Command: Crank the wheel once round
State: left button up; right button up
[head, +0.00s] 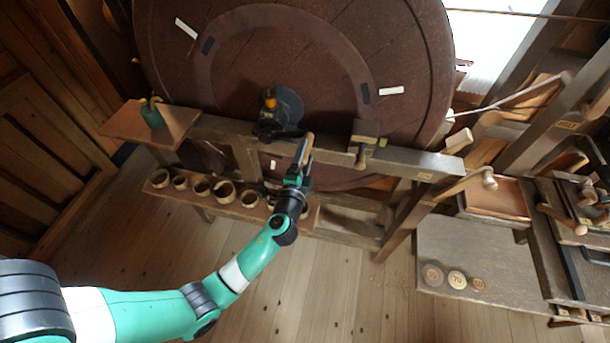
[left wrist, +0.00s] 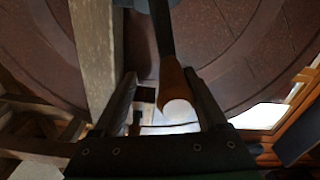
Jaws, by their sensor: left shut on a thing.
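The large dark red-brown wheel (head: 330,50) stands upright at the back, with white and dark marks on its face. Its hub (head: 270,108) has an orange-tipped axle end, and a dark crank arm reaches right from there. The wooden crank handle (head: 307,146) points toward me. My left gripper (head: 302,164) is shut on this handle. In the left wrist view, the handle (left wrist: 174,82) shows between the two fingers, with a dark bar beyond it and the wheel (left wrist: 225,55) behind. My right gripper is not in view.
A wooden beam (head: 405,160) crosses in front of the wheel, with a clamp-like block (head: 364,142) right of my gripper. A low shelf holds several wooden rings (head: 202,188). A green bottle (head: 152,115) stands on a ledge at left. A bench (head: 480,250) with round discs is at right.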

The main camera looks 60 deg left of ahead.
pick_arm(q)
notch_tip(320, 180, down, 7)
jog(key=m+b, duration=0.4)
jog(key=m, duration=0.1)
jog(key=shift+f, duration=0.15)
jog(key=shift+r, duration=0.4)
jog(key=v, duration=1.1)
jog(key=shift+f+p, duration=0.2)
jog(key=shift+p, duration=0.25)
